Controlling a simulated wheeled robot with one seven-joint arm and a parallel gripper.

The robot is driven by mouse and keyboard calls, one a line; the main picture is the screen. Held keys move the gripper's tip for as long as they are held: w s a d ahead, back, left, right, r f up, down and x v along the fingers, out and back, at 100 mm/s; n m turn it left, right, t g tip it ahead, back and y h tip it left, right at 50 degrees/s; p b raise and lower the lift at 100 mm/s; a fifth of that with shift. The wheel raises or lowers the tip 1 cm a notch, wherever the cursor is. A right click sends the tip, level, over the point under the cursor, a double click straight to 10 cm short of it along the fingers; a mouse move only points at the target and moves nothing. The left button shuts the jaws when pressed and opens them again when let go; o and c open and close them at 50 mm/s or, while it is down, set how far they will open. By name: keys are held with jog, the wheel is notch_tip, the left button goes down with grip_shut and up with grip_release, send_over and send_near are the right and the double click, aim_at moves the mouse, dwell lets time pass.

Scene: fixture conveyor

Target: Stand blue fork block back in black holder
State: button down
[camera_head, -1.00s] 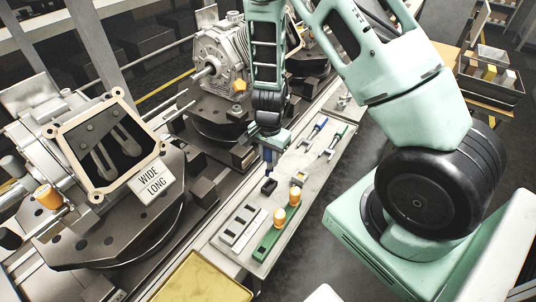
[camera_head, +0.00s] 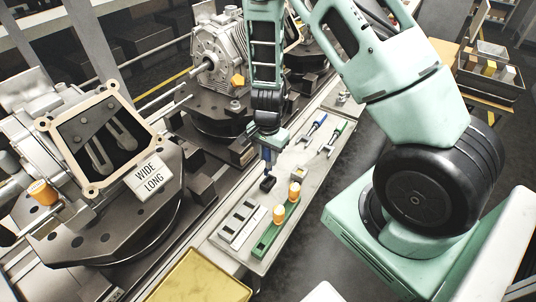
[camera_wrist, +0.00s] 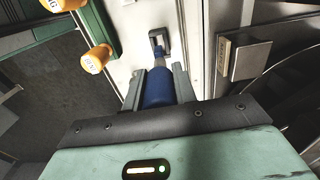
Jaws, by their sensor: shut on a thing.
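My gripper (camera_head: 268,148) is shut on the blue fork block (camera_wrist: 158,88), which points away from the wrist between the two fingers. In the head view the blue block (camera_head: 267,158) hangs just above or at the small black holder (camera_head: 268,184) on the grey bench plate. In the wrist view the block's narrow far end lines up with the black holder (camera_wrist: 154,34), a dark frame with an opening. I cannot tell whether that end is inside the opening or only over it.
A green rack (camera_head: 262,249) with two orange-topped pegs (camera_head: 279,214) stands close by. A grey slotted plate (camera_head: 236,222) lies beside it. Blue and green tools (camera_head: 318,124) lie farther back. Heavy fixtures, one labelled WIDE LONG (camera_head: 149,177), line the left.

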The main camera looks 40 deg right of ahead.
aim_at(268, 167)
jog(key=shift+f, duration=0.15)
jog(key=shift+f+b, duration=2.9)
jog(key=shift+f, duration=0.45)
jog(key=c, duration=1)
grip_release()
jog(key=shift+r, duration=0.1)
jog(key=shift+c, duration=0.2)
notch_tip(268, 167, up, 17)
jog(key=p, duration=0.3)
jog(key=shift+r, duration=0.2)
